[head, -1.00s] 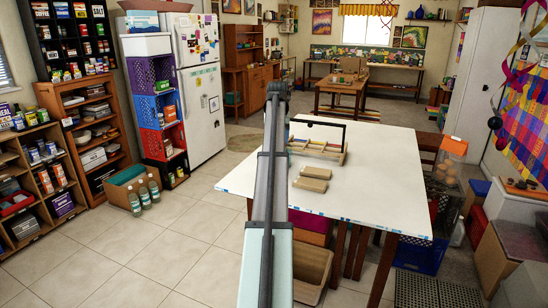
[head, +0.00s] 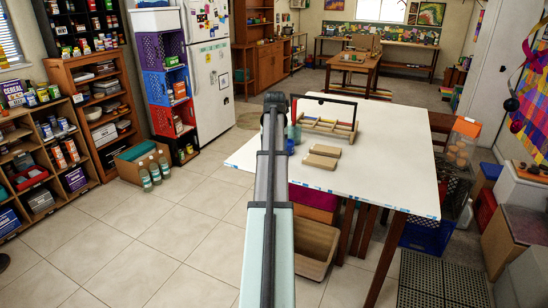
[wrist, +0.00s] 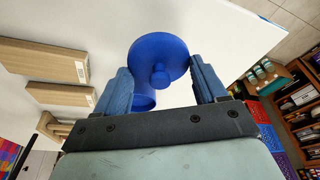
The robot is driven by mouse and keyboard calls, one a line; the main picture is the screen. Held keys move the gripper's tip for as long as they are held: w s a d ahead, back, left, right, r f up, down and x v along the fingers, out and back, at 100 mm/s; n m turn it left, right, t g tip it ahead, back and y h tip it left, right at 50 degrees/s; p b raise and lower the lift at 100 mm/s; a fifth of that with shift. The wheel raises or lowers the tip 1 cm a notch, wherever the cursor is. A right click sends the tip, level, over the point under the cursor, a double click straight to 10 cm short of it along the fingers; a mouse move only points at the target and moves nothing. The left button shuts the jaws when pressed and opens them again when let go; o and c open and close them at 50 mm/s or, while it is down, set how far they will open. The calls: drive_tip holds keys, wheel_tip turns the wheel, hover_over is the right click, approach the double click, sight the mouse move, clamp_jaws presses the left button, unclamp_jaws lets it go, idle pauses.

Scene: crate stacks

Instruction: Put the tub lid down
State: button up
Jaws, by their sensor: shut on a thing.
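The tub lid (wrist: 150,48) is a round blue disc with a small knob (wrist: 159,76) facing the wrist camera. My gripper (wrist: 162,78) is shut on it, with one blue-grey finger on each side. The white table top (wrist: 200,18) lies beyond the lid. In the head view, my arm hides most of the gripper and lid, near the left part of the table (head: 390,165).
Two wooden blocks (head: 322,157) lie on the table, and a wooden rack with a dark handle (head: 328,122) stands behind them. The front right of the table is bare. An orange-topped clear container (head: 462,145) stands beyond the right edge. Stacked crates (head: 168,98) stand at left.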

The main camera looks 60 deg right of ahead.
drive_tip(key=shift+f, duration=2.15)
drive_tip(key=shift+f, duration=0.15)
drive_tip(key=o, duration=1)
drive_tip(key=v, duration=1.2)
